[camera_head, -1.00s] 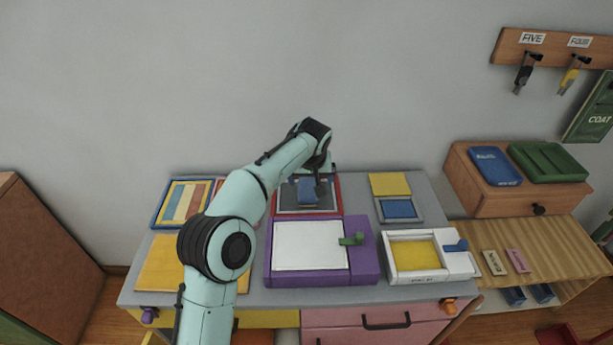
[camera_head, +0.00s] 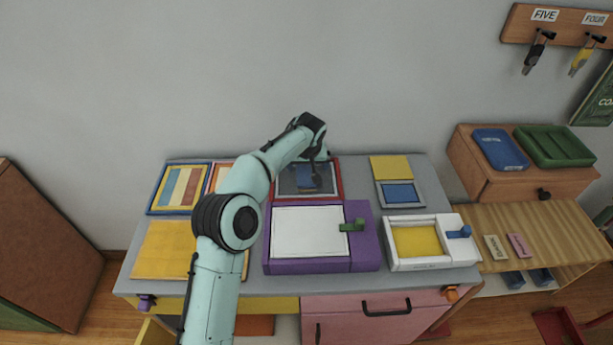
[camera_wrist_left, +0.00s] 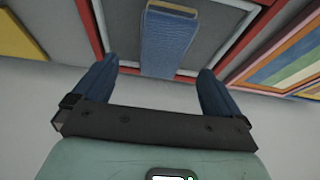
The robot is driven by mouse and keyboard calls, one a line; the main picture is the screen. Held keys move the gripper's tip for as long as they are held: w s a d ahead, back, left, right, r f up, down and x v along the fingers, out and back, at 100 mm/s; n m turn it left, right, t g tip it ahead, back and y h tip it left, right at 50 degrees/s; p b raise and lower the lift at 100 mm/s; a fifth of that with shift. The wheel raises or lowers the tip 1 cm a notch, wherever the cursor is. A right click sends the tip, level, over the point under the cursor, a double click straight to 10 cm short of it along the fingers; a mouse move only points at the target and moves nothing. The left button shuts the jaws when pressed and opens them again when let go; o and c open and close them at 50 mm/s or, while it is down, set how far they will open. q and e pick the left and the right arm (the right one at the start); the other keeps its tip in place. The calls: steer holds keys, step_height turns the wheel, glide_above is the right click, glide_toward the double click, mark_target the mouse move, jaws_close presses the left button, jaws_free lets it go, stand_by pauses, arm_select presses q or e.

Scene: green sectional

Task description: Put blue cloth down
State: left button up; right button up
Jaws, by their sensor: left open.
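The blue cloth (camera_head: 304,180) lies on the dark grey panel of a red-framed tray (camera_head: 340,180) at the back middle of the grey table. My left gripper (camera_head: 316,178) is over the tray, partly hidden by its own arm. In the left wrist view the cloth (camera_wrist_left: 168,38) is a folded blue strip on the grey panel. There my left gripper (camera_wrist_left: 156,72) is open, with its two blue fingers well apart and the near end of the cloth between them, touching neither. My right gripper is not in view.
A purple-framed white box (camera_head: 310,232) stands in front of the tray, and a white box with a yellow inside (camera_head: 417,242) to its right. A striped panel (camera_head: 181,188) lies at the back left. A wooden cabinet (camera_head: 522,180) is at the right.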

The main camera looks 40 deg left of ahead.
arm_select(q)
steer(key=x, duration=0.4)
steer(key=shift+s+f, duration=0.15)
steer(key=shift+f, duration=0.2)
steer(key=c, duration=1.2)
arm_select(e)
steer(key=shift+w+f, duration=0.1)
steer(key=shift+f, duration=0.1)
arm_select(q)
step_height(320, 180, up, 16)
steer(key=p, duration=0.5)
step_height(320, 180, up, 4)
steer(key=p, duration=0.2)
glide_above(306, 172)
steer(key=shift+s+d, duration=0.15)
steer(key=shift+d, duration=0.1)
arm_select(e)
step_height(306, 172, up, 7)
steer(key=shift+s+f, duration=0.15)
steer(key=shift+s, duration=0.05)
